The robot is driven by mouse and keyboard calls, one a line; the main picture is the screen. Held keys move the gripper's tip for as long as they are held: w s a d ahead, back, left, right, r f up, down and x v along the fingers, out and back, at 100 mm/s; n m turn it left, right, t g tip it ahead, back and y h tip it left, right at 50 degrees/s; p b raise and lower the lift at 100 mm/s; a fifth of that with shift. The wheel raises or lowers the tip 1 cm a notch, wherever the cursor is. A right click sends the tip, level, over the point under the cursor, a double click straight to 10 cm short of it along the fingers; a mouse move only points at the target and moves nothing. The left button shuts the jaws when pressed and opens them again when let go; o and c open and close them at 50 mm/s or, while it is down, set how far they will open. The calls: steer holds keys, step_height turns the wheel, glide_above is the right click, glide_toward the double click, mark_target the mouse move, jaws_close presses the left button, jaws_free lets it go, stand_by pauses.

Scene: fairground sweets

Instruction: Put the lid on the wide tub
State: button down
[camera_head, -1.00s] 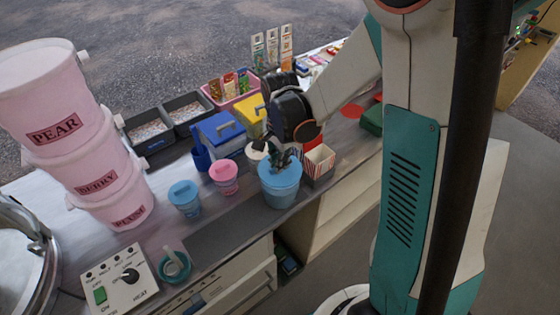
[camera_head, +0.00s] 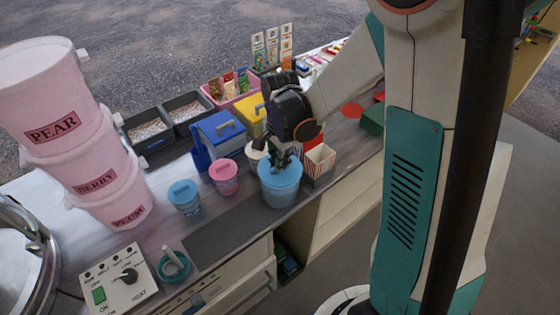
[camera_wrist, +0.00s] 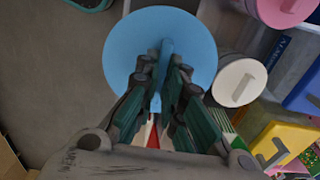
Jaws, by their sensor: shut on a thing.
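The wide tub (camera_head: 281,195) is light blue and stands on the counter near its front edge. A round light blue lid (camera_head: 270,168) lies level at its rim, and I cannot tell whether it is fully seated. My gripper (camera_head: 284,163) comes down from above and is shut on the lid's upright ridge handle. In the wrist view the lid (camera_wrist: 130,42) is a wide disc under the fingers of my gripper (camera_wrist: 164,75), with the ridge between them. The lid hides the inside of the tub.
Small lidded tubs stand to the left: blue (camera_head: 184,198), pink (camera_head: 224,178) and white (camera_head: 253,158). A red-striped box (camera_head: 319,161) stands close on the right. A dark mat (camera_head: 222,225) lies clear at front left.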

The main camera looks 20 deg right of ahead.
steer(key=c, duration=1.2)
jaws_free()
steer(key=shift+o, duration=0.2)
steer(key=shift+r, duration=0.15)
steer(key=shift+r+p, duration=2.25)
steer(key=shift+r, duration=1.1)
jaws_close()
